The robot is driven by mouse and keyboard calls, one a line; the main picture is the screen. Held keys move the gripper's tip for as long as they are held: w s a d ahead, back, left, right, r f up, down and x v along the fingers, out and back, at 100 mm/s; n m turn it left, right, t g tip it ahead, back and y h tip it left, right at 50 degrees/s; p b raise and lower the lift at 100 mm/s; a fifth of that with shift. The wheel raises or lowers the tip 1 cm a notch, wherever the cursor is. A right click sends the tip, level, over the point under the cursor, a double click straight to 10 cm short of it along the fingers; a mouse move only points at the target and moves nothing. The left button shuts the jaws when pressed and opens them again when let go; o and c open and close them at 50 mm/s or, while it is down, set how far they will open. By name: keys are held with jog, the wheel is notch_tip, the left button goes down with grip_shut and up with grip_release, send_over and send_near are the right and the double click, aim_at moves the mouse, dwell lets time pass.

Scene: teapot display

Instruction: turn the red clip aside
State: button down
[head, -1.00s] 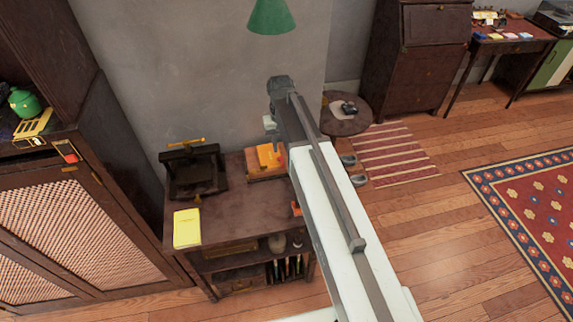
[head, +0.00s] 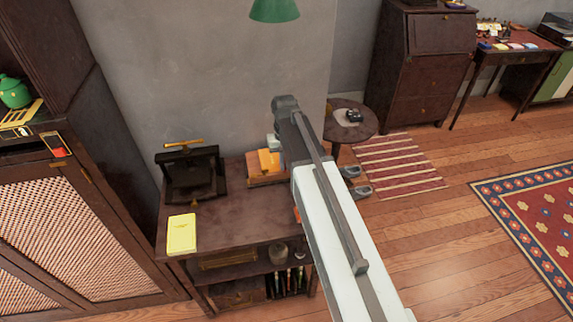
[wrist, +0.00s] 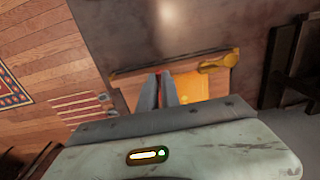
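A small red piece (head: 60,152), likely the red clip, sits on the front edge of the dark cabinet at the left in the head view. It is too small there to make out its shape. A green teapot (head: 14,92) stands above it, partly cut off by the picture edge. My gripper is far to the right of the red piece, over the wooden table. The red piece is not seen in the wrist view.
A small round table (head: 362,122) stands behind my arm. Open floor (head: 430,240) lies at the right.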

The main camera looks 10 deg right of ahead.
jog(key=shift+d, duration=0.25)
jog(key=shift+a, duration=0.15)
jog(key=shift+m, duration=0.4)
jog(key=m, duration=0.3)
jog(key=shift+m, duration=0.4)
jog(key=m, duration=0.4)
jog(key=shift+m, duration=0.3)
jog(key=m, duration=0.4)
jog(key=shift+m, duration=2.3)
